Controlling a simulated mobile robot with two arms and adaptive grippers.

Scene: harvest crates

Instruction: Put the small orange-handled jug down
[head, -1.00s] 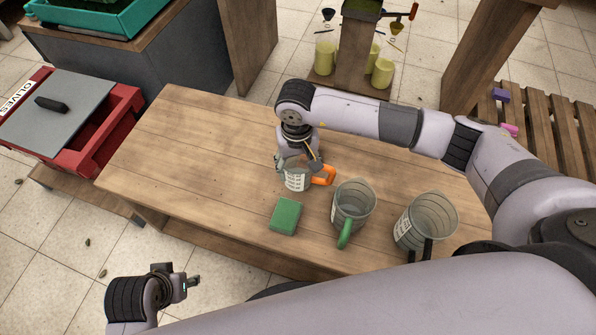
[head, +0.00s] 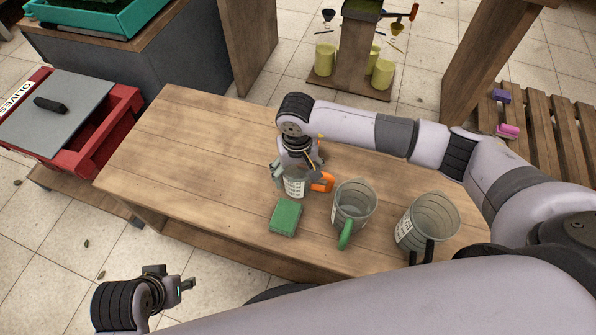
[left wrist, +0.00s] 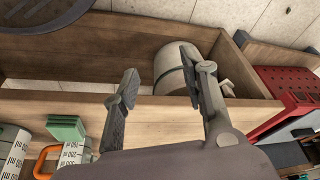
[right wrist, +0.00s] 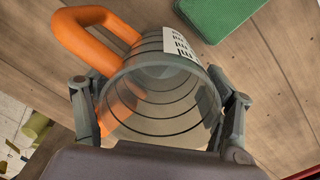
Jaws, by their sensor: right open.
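The small orange-handled jug (head: 294,188) is clear with a white scale label. It stands on the wooden table (head: 190,150), behind the green block, its orange handle pointing right. My right gripper (head: 296,172) is over it, open, and hides its upper part. In the right wrist view the jug (right wrist: 165,95) is between the spread fingers, one on each side. Contact cannot be told. The jug also shows at the lower left of the left wrist view (left wrist: 72,153). My left gripper (left wrist: 160,75) is open and empty, off the table's front edge.
A green block (head: 286,217) lies just in front of the jug. A larger green-handled jug (head: 354,203) and a black-handled jug (head: 428,222) stand to the right. The table's left half is clear. A red crate (head: 95,150) with a grey lid is at the left.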

